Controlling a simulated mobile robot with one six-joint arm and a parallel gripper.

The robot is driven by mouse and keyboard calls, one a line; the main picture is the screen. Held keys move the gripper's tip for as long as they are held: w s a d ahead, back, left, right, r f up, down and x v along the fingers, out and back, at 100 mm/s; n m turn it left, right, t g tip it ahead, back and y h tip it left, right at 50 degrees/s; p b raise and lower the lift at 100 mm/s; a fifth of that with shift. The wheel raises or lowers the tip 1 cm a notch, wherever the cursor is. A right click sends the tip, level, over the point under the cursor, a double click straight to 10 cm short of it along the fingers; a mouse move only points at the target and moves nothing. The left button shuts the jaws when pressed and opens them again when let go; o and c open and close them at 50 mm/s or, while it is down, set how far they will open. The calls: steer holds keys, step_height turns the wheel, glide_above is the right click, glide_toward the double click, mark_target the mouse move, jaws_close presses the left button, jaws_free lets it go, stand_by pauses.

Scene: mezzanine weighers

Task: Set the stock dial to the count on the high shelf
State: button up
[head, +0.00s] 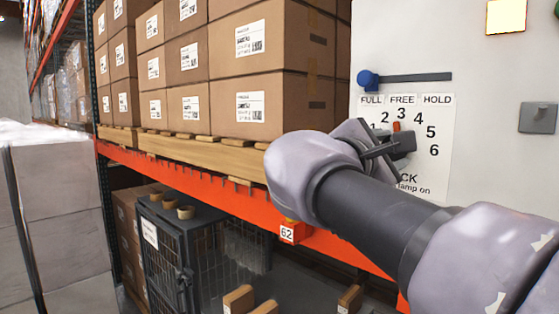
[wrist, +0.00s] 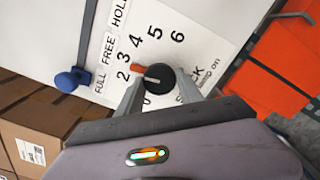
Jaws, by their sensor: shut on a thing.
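The stock dial is a dark round knob (wrist: 160,79) on a white number plate (wrist: 205,50). An orange pointer (wrist: 139,69) at its edge lies by the 3. My gripper (wrist: 160,92) is shut on the knob, one finger on each side. In the head view my arm and gripper (head: 385,146) cover most of the knob, and the orange pointer (head: 397,127) shows under the 3. A blue slider knob (head: 367,79) is at the left end of its slot, above FULL. Cartons (head: 262,104) stand stacked on a pallet on the rack shelf; those behind are hidden.
The orange shelf beam (head: 205,190) runs below and left of my arm, with a tag 62 (head: 288,233). A dark mesh cage (head: 215,245) stands under it. A grey wall plate (head: 538,117) and yellow note (head: 506,16) are right of the panel.

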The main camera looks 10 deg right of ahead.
steer(key=shift+f+m+b, duration=0.1)
steer(key=shift+m+b, duration=0.35)
steer(key=shift+m, duration=0.15)
steer(key=o, duration=1.3)
steer(key=shift+o, duration=0.2)
